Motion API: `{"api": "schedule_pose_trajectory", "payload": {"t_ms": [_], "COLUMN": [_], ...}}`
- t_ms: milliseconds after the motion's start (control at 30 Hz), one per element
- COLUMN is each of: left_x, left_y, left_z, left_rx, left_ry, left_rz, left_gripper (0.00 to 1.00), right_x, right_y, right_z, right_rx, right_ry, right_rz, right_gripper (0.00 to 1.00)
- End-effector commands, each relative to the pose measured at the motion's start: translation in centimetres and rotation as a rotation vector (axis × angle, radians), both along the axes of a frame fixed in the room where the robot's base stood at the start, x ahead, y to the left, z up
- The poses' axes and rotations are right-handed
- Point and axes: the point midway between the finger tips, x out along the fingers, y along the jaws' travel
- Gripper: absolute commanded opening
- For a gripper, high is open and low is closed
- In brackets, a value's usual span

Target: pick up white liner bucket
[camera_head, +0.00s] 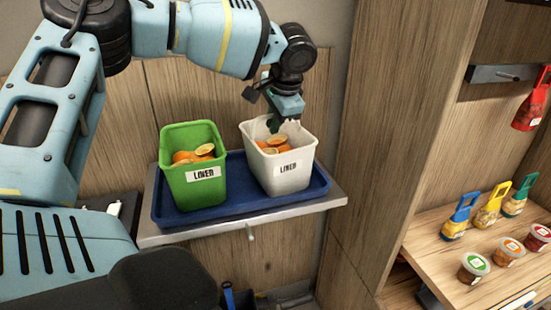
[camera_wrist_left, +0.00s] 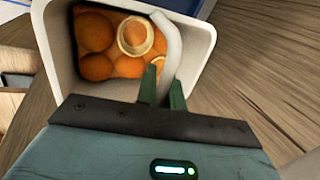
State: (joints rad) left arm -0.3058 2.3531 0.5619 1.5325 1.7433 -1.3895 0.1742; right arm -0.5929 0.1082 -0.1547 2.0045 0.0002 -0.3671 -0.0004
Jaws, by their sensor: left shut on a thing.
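The white liner bucket (camera_head: 287,182) stands upright on the right part of a blue tray, with a "LINER" label on its front and orange pieces inside. My left gripper (camera_head: 281,119) is at its back rim from above. In the left wrist view the bucket (camera_wrist_left: 196,48) appears with oranges and a cut half inside. There my left gripper (camera_wrist_left: 162,84) is shut on the bucket's pale curved handle (camera_wrist_left: 173,45), near the rim. The base of the bucket looks in contact with the tray. My right gripper is not in view.
A green liner bucket (camera_head: 194,178) with orange pieces stands left of the white one. The blue tray (camera_head: 232,208) rests on a metal-edged shelf (camera_head: 240,230). A wooden wall is close behind.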

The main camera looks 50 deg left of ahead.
Motion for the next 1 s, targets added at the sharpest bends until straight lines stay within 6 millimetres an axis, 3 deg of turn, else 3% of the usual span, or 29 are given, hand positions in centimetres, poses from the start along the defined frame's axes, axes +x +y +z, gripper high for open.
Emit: {"api": "schedule_pose_trajectory", "payload": {"t_ms": [300, 467, 667, 1000], "left_x": [0.0, 0.1, 0.1, 0.0], "left_y": [-0.1, -0.1, 0.0, -0.1], "left_z": [-0.2, 0.8, 4.7, 13.2], "left_rx": [-0.005, -0.002, -0.001, 0.001], "left_ry": [0.002, -0.001, -0.005, -0.005], "left_rz": [0.001, 0.001, 0.002, 0.001], "left_gripper": [0.00, 0.00, 0.00, 0.00], "right_x": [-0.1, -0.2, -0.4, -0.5], "right_y": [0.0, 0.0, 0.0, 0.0], "right_z": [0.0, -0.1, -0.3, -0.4], "right_rx": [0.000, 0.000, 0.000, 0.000], "right_ry": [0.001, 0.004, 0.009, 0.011], "right_rz": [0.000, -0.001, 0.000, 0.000], "right_gripper": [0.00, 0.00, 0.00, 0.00]}}
